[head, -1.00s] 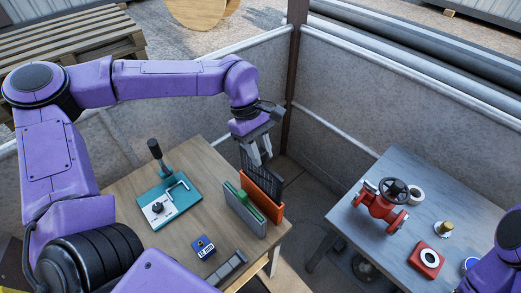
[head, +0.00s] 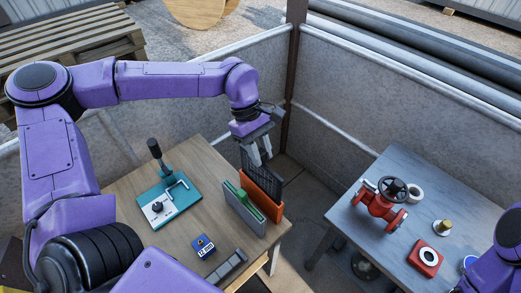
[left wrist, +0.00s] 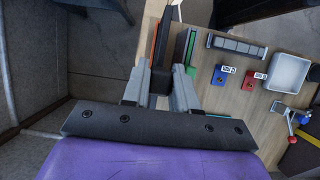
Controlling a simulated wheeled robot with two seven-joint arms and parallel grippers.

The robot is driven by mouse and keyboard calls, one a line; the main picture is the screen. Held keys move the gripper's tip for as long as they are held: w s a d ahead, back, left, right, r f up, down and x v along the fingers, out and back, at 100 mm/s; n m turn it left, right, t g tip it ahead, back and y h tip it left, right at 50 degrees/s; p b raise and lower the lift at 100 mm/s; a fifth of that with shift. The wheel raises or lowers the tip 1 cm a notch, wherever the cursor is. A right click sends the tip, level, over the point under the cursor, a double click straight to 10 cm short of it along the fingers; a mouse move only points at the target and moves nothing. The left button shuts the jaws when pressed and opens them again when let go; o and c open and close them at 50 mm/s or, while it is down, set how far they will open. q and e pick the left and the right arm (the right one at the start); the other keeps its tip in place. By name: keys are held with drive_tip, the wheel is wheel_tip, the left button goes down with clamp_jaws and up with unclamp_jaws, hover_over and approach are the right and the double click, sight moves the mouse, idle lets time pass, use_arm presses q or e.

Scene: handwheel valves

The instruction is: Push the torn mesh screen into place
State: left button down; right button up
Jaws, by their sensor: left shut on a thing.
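The dark mesh screen (head: 262,183) stands upright at the orange slotted holder (head: 275,219) on the wooden table's right end. Its lower part is hidden behind the holder's front, so I cannot tell how deep it sits. My left gripper (head: 259,161) is shut on the screen's upper edge, above the holder. In the left wrist view the fingers (left wrist: 160,88) close on the dark screen (left wrist: 164,45), with an orange strip of the holder beside it. My right gripper is out of view; only part of my right arm shows at the lower right.
A green panel (head: 241,203) in a grey holder (head: 247,220) stands close beside the orange one. A teal lever device (head: 171,203), a blue block (head: 203,246) and a grey strip (head: 229,265) lie nearby. A red valve (head: 379,205) stands on the separate grey table (head: 350,227).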

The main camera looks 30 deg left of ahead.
sight(264, 189)
use_arm(q)
drive_tip(key=shift+f+b, duration=3.3)
drive_tip(key=shift+f, duration=2.8)
drive_tip(key=c, duration=0.8)
unclamp_jaws()
drive_tip(key=b+v, duration=0.1)
drive_tip(key=v, duration=0.9)
drive_tip(key=shift+w+a+r+b, duration=0.1)
drive_tip(key=shift+r+b, duration=0.2)
drive_tip(key=shift+b, duration=0.1)
